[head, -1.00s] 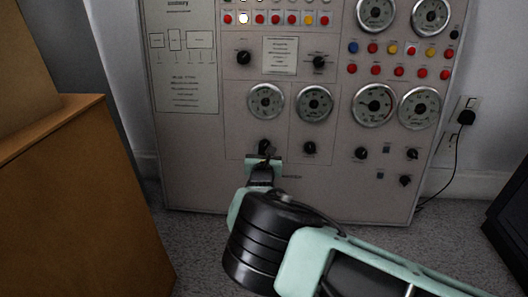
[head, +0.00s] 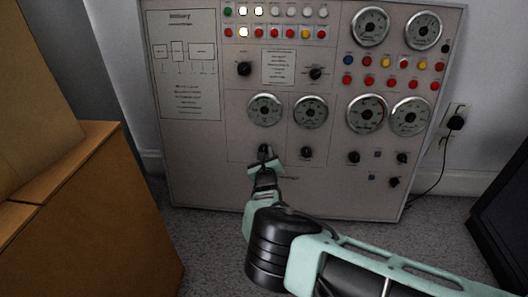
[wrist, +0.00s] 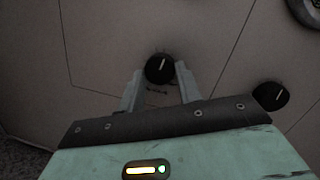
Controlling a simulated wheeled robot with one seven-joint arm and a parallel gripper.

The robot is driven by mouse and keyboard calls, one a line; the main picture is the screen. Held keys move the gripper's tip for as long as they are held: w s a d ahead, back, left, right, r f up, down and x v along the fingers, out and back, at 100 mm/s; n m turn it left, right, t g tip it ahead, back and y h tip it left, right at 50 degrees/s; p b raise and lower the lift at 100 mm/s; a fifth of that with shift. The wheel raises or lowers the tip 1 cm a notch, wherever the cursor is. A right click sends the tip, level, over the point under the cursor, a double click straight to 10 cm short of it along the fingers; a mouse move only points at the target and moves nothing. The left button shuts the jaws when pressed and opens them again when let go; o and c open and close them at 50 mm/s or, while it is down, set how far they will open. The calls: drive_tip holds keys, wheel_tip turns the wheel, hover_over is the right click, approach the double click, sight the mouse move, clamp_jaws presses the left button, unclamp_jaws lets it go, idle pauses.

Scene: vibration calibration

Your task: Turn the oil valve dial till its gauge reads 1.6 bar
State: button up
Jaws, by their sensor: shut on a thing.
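My gripper (wrist: 160,72) is closed around a round black dial (wrist: 159,67) with a white pointer line, one pale finger on each side. The pointer tilts slightly right of straight up in the wrist view. In the head view this dial (head: 265,149) is the lower left one on the grey panel, partly hidden by my gripper. A round gauge (head: 265,109) sits above it. Its needle and numbers are too small to read. Labels are also unreadable, so I cannot tell by name which dial is the oil valve.
A second black dial (head: 306,152) is close to the right of my gripper, under its own gauge (head: 310,112). More gauges, dials and lamps fill the panel (head: 230,185). An orange-brown cabinet (head: 95,220) stands at the left. Grey carpet lies below the panel.

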drive_tip(key=o, duration=1)
drive_tip(key=shift+s, duration=0.1)
drive_tip(key=shift+s, duration=0.2)
drive_tip(key=shift+s+d+r+p, duration=0.15)
drive_tip(key=shift+s+d+p, duration=0.2)
drive_tip(key=shift+s+p, duration=1.8)
drive_tip(key=shift+s+d+r+p, duration=0.1)
drive_tip(key=shift+s+d+p, duration=0.45)
drive_tip(key=shift+s, duration=2.9)
drive_tip(key=shift+s+d+r+p, duration=0.15)
drive_tip(key=shift+s+p, duration=1.5)
drive_tip(key=shift+s, duration=1.15)
